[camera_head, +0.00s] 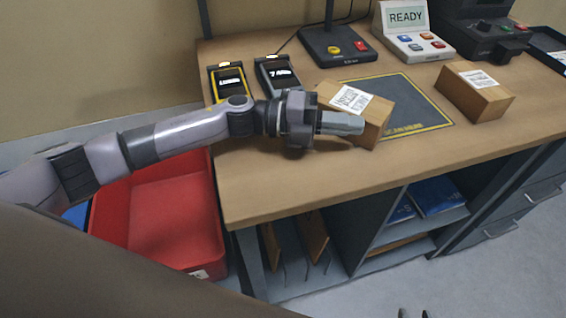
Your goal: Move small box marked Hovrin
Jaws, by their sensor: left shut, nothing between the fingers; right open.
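Two small brown boxes with white labels are on the wooden bench. One box (373,117) sits partly on the dark scan mat (415,95). The other box (470,96) stands to the right of the mat. The label names are too small to read, so I cannot tell which is marked Hovrin. My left gripper (356,124) is shut and empty, in front of the nearer box and covering part of its front side. I cannot tell whether it touches the box.
A yellow handheld device (229,82) and a dark one (277,77) lie at the back left. A dark scanner base (336,47), a READY panel (412,36) and a dark machine (485,30) line the back. A red bin (170,215) stands left of the bench. Shelves are below.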

